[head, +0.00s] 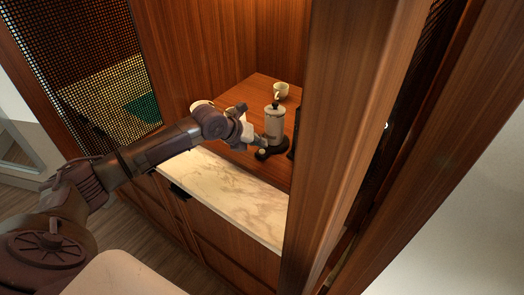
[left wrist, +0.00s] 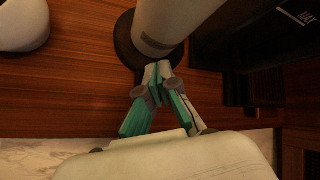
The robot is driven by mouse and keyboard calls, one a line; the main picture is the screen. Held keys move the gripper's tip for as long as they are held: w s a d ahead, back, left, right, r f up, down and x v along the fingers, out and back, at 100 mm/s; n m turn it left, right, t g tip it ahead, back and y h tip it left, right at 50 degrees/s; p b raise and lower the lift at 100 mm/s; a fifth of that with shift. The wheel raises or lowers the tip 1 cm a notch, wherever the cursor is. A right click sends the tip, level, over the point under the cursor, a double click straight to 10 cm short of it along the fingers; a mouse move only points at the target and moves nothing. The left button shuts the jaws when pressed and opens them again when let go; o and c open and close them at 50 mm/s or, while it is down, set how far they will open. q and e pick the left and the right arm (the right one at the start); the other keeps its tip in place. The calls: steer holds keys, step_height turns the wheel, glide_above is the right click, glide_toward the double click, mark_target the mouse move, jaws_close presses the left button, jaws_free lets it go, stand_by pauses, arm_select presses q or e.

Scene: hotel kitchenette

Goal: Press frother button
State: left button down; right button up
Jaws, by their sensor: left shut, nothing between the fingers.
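The frother (head: 275,124) is a pale metallic jug with a dark lid. It stands upright on a round black base (head: 275,150) on the wooden counter. A small pale spot, possibly the button (head: 262,152), shows at the base's front. My left gripper (head: 256,141) is shut and empty, just left of the frother, close to the base. In the left wrist view, its closed fingertips (left wrist: 158,70) overlap the edge of the black base (left wrist: 126,42), below the frother body (left wrist: 165,22). They hide that part of the base; I cannot tell whether they touch it. My right gripper is not in view.
A pale mug (head: 281,89) stands behind the frother. A dark appliance (left wrist: 230,50) is close on the frother's right. A marble ledge (head: 215,187) runs along the front. A wooden post (head: 335,130) hides the niche's right side.

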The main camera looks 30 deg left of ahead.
mark_target(260, 152)
arm_select(q)
steer(key=shift+f, duration=0.1)
stand_by(0.5)
steer(key=shift+f+b, duration=0.3)
steer(key=shift+f+b, duration=0.3)
steer(key=shift+f, duration=0.1)
stand_by(0.5)
stand_by(0.4)
steer(key=shift+r+p, duration=0.55)
steer(key=shift+r, duration=0.25)
steer(key=shift+r+p, duration=1.9)
steer(key=shift+r, duration=0.65)
steer(key=shift+f, duration=0.15)
